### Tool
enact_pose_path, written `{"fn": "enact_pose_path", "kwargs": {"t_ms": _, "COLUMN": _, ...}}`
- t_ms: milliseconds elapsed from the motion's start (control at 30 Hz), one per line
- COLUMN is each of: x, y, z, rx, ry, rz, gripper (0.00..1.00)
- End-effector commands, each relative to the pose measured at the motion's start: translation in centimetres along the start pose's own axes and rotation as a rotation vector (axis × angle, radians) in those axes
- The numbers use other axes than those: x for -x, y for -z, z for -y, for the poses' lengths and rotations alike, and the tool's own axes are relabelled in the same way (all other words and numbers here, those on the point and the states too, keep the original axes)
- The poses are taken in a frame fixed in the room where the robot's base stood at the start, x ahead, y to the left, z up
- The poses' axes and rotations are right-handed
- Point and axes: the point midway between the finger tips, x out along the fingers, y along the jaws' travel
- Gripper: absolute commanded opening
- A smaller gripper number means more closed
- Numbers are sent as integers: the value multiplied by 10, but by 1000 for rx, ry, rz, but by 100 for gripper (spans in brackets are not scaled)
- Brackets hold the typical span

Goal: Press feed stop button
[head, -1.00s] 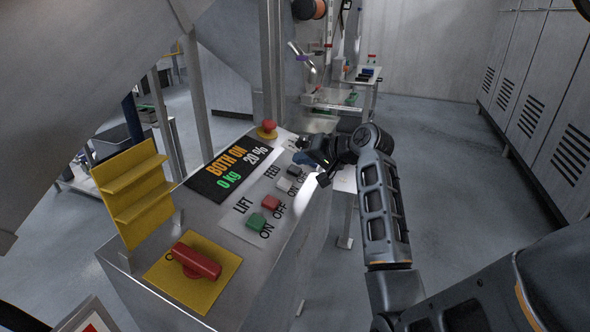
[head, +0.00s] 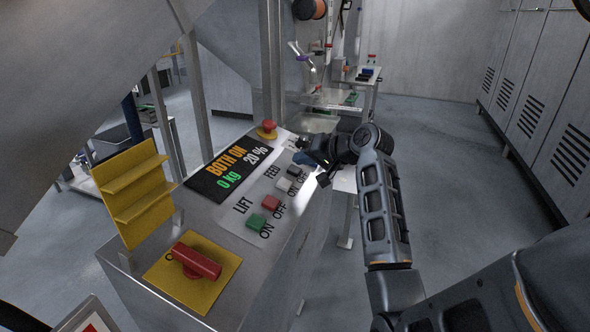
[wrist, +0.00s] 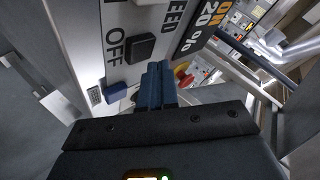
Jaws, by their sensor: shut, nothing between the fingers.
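The feed OFF button (head: 294,171) is a black square cap on the white label strip, at the far end of the button row. In the wrist view the black button (wrist: 140,47) sits beside the word OFF, just beyond the fingertips. My gripper (head: 301,159) is above the panel by this button. Its two blue fingers (wrist: 156,68) are shut together and empty. The tips look close to the black button; I cannot tell whether they touch it. The white feed ON button (head: 284,184) is on its near side.
The red (head: 271,203) and green (head: 256,222) LIFT buttons are nearer. A display (head: 229,172) reads BOTH ON, 0 kg, 20 %. A red emergency knob (head: 267,127) stands beyond it. A red rotary switch (head: 196,262) and yellow holder (head: 133,190) are at the near left. A blue button (wrist: 116,88) is near the fingers.

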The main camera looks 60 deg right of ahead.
Motion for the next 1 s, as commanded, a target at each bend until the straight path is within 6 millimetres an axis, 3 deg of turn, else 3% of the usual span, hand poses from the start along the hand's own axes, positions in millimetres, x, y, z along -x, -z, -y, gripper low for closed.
{"fn": "enact_pose_path", "kwargs": {"t_ms": 1000, "x": -8, "y": -6, "z": -6, "rx": 0, "ry": 0, "rz": 0, "gripper": 0}}
